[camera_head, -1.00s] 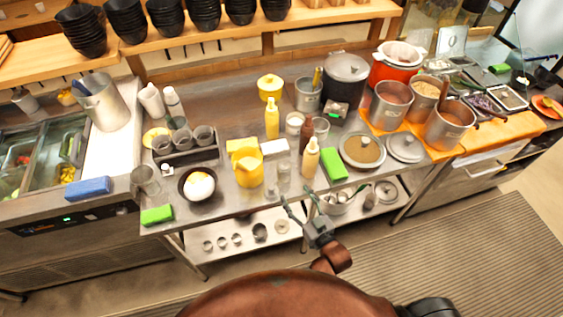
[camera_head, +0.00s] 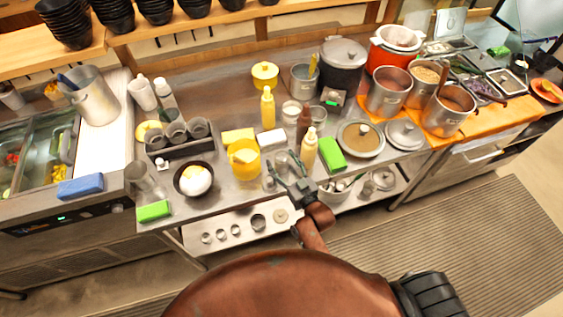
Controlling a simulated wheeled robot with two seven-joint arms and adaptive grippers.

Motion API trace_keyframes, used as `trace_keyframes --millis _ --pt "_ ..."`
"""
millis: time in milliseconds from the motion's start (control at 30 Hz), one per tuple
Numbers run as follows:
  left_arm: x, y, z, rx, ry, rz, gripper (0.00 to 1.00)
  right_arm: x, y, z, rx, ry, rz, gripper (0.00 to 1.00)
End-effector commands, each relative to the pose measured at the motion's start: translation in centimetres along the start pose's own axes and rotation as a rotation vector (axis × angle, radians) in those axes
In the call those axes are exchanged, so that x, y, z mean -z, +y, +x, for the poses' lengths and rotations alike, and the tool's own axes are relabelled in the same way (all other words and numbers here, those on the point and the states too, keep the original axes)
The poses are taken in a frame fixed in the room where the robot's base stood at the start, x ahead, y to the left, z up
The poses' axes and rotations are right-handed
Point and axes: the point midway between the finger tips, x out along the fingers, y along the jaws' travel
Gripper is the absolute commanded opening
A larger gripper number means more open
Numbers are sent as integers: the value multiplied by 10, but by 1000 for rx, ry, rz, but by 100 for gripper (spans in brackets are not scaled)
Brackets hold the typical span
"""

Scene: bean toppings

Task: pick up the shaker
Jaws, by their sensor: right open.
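A small clear, greyish shaker (camera_head: 281,160) appears to stand on the steel table, between the yellow tub and the cream bottle; the fingers partly cover it and it is hard to make out. My right gripper (camera_head: 281,164) is open, with its fingers spread at the table's front edge, close to the shaker. I cannot tell whether they touch it or are around it. My left gripper is not in view.
A yellow tub (camera_head: 244,166) stands left of the gripper; a cream squeeze bottle (camera_head: 309,152) and green sponge (camera_head: 332,154) are close on the right. A dark bowl (camera_head: 194,180) holds white and yellow food. A brown bottle (camera_head: 304,124) stands behind.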

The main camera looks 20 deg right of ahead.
Motion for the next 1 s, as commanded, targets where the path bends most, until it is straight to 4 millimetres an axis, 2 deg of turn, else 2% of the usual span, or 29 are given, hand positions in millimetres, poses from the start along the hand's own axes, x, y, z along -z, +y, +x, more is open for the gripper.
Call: trace_keyframes --millis 100,233,700,1000 --pt "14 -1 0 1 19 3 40 0 -1 2 1 0 0 60" --pt "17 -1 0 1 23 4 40 0 -1 2 2 0 0 59" --pt "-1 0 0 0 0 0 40 0 -1 2 2 0 -1 27" --pt "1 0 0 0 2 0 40 3 -1 2 2 2 -1 27"
